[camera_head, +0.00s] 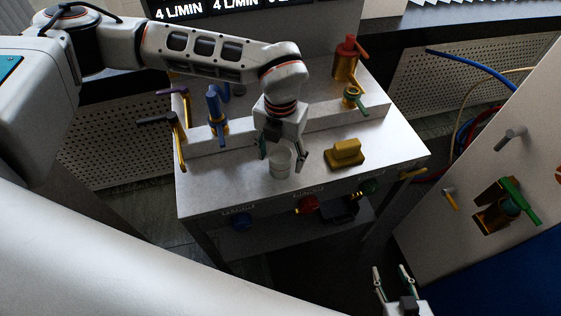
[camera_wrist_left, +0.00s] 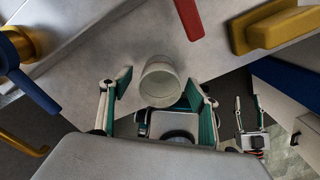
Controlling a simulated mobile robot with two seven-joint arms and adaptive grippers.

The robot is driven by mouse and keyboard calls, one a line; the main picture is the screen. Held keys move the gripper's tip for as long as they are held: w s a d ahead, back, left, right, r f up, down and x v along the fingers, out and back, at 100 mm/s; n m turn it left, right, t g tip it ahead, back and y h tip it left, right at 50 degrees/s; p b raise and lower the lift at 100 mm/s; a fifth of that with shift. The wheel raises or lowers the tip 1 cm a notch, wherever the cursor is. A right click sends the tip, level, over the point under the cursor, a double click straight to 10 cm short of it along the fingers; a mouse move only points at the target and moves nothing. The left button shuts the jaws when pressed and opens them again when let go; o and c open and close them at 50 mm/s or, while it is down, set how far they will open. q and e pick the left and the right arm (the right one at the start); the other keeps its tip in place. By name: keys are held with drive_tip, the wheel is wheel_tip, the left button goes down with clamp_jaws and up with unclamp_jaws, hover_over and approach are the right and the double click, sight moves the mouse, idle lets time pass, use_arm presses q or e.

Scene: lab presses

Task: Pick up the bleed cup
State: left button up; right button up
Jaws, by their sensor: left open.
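The bleed cup (camera_head: 280,165), a small pale round cup, stands upright near the front of the white bench top. In the left wrist view the cup (camera_wrist_left: 160,78) shows its open mouth. My left gripper (camera_head: 283,153) reaches down over the bench and is open, one finger on either side of the cup. In the left wrist view the fingertips of my left gripper (camera_wrist_left: 163,90) are apart, with gaps to the cup. My right gripper (camera_head: 392,268) is open and empty, low in front of the bench; it also shows in the left wrist view (camera_wrist_left: 250,104).
A yellow block with a handle (camera_head: 345,153) stands right of the cup. A blue valve (camera_head: 217,112), a green-handled valve (camera_head: 352,97) and a red cylinder (camera_head: 346,58) stand behind. A panel (camera_head: 480,150) with a green lever is at right. Bare bench lies left of the cup.

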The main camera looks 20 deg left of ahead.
sight(280, 154)
use_arm(q)
wheel_tip(280, 154, down, 2)
drive_tip(key=c, duration=1.2)
drive_tip(key=shift+r, duration=0.15)
wheel_tip(280, 154, up, 20)
drive_tip(key=shift+f+p, duration=0.1)
drive_tip(key=shift+p, duration=0.6)
